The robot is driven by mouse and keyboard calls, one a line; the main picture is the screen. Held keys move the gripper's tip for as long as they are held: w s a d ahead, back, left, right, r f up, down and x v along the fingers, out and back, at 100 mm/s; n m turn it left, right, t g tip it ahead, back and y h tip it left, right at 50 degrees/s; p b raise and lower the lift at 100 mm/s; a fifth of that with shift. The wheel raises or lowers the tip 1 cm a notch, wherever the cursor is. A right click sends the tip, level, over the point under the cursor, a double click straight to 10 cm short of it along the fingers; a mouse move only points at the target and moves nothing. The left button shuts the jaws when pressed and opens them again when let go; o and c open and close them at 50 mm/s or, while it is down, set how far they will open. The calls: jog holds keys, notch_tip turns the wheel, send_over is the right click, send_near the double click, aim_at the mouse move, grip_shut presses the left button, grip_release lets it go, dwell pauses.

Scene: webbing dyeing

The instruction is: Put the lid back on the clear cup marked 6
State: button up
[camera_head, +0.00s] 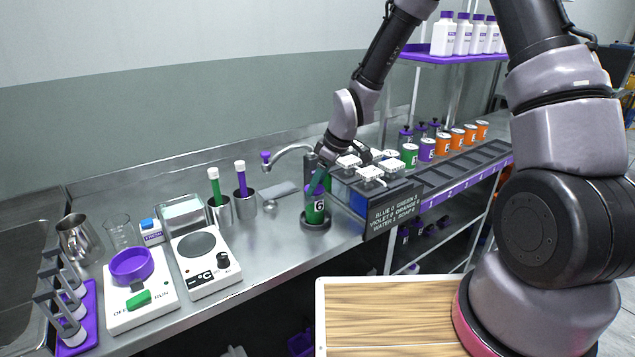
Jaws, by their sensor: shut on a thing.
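The cup marked 6 (318,208) stands upright in a dark round base on the steel counter, near the middle of the picture. It looks green, with a dark label bearing a white 6. My gripper (317,187) points down at the cup's top from above. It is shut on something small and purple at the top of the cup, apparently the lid. The fingers hide most of it, and I cannot tell whether it rests on the rim or is just above it.
Right of the cup stand a blue-sided bath with white-topped units (370,174) and a dark sign (394,212). Left are steel beakers with a green and a purple stick (241,180), a hot plate (206,258) and a shaker (140,293). Bare counter lies left of the cup.

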dwell(0.3)
jog(key=o, duration=1.4)
jog(key=shift+r, duration=3.5)
grip_shut()
jog(key=shift+f, duration=0.15)
